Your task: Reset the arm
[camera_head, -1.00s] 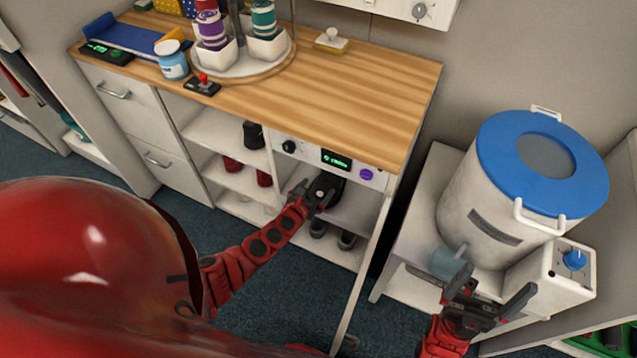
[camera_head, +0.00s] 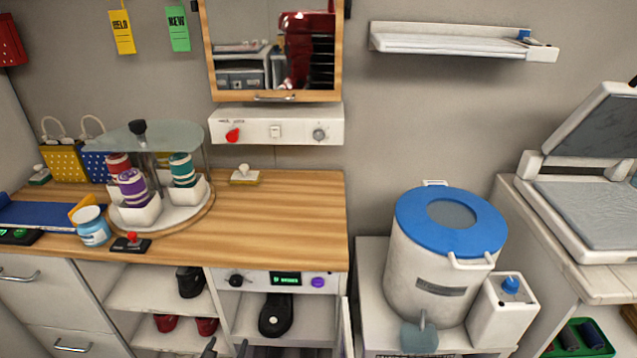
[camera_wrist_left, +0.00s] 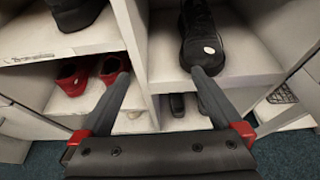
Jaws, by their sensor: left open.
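My left gripper (camera_head: 226,347) shows only as two dark fingertips at the bottom edge of the head view. In the left wrist view my left gripper (camera_wrist_left: 158,74) is open and empty, its fingers spread in front of the shelf compartments. A black shoe (camera_head: 275,316) with a pale spot sits in the compartment under the control panel. The same black shoe (camera_wrist_left: 203,38) lies beyond the right finger in the wrist view, apart from it. My right gripper is out of view.
Red shoes (camera_head: 187,324) and a dark shoe (camera_head: 190,282) stand on the left shelves. The wooden counter (camera_head: 285,225) holds a round carousel (camera_head: 185,212). A white vat with a blue lid (camera_head: 448,225) stands right. Grey wall (camera_head: 390,120) is behind.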

